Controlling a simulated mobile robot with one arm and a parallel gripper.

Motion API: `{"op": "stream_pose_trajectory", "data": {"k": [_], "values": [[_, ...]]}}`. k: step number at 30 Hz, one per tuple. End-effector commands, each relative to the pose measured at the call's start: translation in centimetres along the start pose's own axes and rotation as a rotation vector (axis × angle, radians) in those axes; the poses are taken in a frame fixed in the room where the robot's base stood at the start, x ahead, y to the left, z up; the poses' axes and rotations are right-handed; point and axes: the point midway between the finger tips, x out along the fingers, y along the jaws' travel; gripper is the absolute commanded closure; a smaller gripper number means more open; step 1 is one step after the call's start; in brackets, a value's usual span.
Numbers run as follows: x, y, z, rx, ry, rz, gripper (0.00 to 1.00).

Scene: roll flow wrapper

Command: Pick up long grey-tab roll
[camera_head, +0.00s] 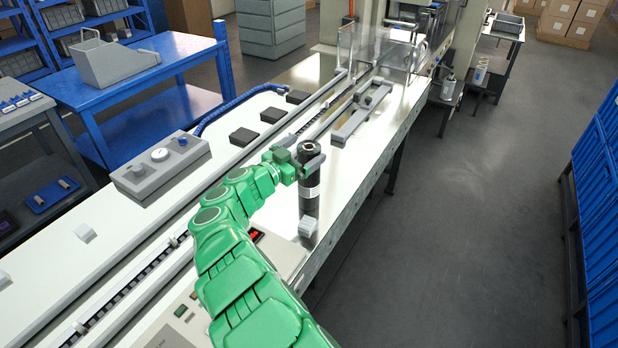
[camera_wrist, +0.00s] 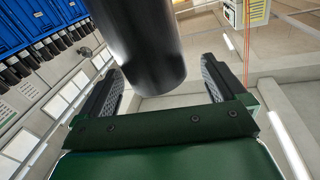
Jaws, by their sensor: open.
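A tall dark roll (camera_head: 309,203) stands upright on the machine's bench, with a pale band around its middle. A small light-grey piece (camera_head: 307,227) shows at its foot; I cannot tell whether it is the roll's tab. My green arm reaches over the bench, and my gripper (camera_head: 305,163) is at the roll's upper part. In the wrist view, the dark smooth roll (camera_wrist: 143,40) comes in from the top and its end lies between my two open fingers (camera_wrist: 162,90). A gap shows beside each finger, so the fingers do not grip it.
A clear guard (camera_head: 385,50) and a grey rail block (camera_head: 362,118) stand farther along the bench. A grey control box (camera_head: 160,165) and several black pads (camera_head: 272,115) lie to the left. The floor to the right is clear up to blue bins (camera_head: 600,190).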

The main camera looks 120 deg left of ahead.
Motion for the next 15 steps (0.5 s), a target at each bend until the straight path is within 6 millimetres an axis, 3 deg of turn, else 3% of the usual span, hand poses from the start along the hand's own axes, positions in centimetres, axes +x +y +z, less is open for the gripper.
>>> {"op": "stream_pose_trajectory", "data": {"k": [1, 6, 15], "values": [[-1.0, -0.2, 1.1, -0.029, -0.005, 0.013, 0.02], [-3.1, 0.1, 2.9, -0.106, 0.000, 0.060, 0.02], [-2.9, 0.3, 3.5, -0.130, -0.001, 0.074, 0.02]]}}
